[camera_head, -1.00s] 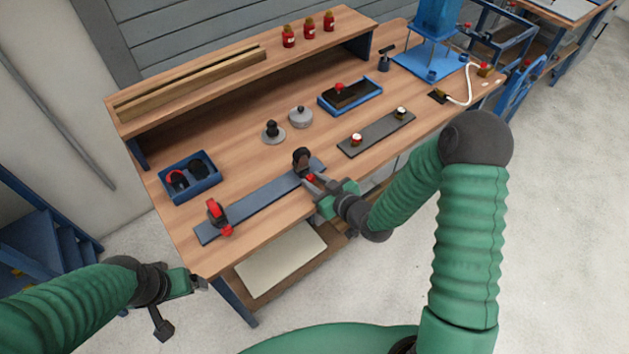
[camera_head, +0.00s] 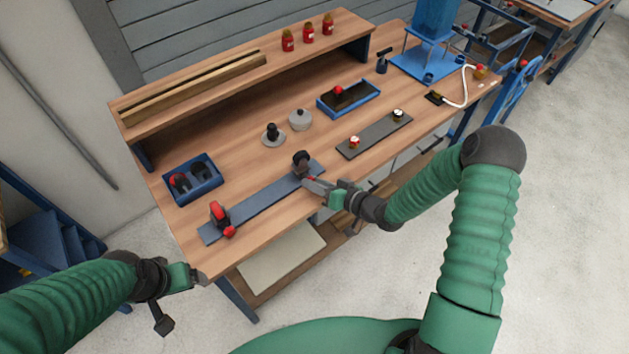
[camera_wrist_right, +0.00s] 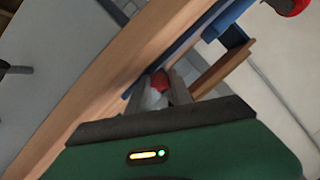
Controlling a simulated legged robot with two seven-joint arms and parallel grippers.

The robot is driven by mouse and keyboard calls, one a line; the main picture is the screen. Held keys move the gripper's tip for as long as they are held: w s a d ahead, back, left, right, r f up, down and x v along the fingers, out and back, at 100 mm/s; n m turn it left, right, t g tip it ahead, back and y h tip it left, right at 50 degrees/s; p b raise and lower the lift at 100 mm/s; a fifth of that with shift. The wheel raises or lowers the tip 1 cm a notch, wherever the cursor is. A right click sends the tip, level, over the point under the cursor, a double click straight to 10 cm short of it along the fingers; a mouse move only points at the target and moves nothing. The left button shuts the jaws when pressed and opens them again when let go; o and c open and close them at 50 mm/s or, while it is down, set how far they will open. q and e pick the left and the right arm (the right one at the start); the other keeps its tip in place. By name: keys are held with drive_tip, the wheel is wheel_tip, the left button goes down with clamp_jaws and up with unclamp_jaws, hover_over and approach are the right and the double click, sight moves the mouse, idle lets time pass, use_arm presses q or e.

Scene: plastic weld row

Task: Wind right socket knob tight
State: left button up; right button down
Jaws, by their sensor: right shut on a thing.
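The right socket (camera_head: 301,160), a dark upright fitting, stands at the far end of a blue-grey rail (camera_head: 262,203) on the bench. My right gripper (camera_head: 312,183) is at its front side, shut on the red socket knob (camera_wrist_right: 159,82). In the wrist view the knob shows between the two grey fingers (camera_wrist_right: 165,92). Its far side and the joint with the socket are hidden. The left socket (camera_head: 219,215), with red parts, stands at the rail's near end. My left gripper (camera_head: 197,277) hangs by the bench's front left corner, away from the sockets; its jaws are too small to read.
A blue bin (camera_head: 193,180) with dark and red parts sits at the bench's left. A dark plate (camera_head: 374,135) with two small knobs lies right of the rail. A blue tray (camera_head: 349,98) and two round grey pieces (camera_head: 300,119) lie behind. The bench front edge runs below my right gripper.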

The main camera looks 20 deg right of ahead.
drive_tip(key=shift+w+d+r+m, duration=0.2)
drive_tip(key=shift+w+r+m, duration=0.05)
drive_tip(key=shift+m, duration=0.15)
drive_tip(key=c, duration=1.3)
unclamp_jaws()
drive_tip(key=shift+f, duration=0.1)
drive_tip(key=shift+o, duration=0.8)
drive_tip(key=shift+s+f, duration=0.1)
drive_tip(key=shift+s, duration=0.05)
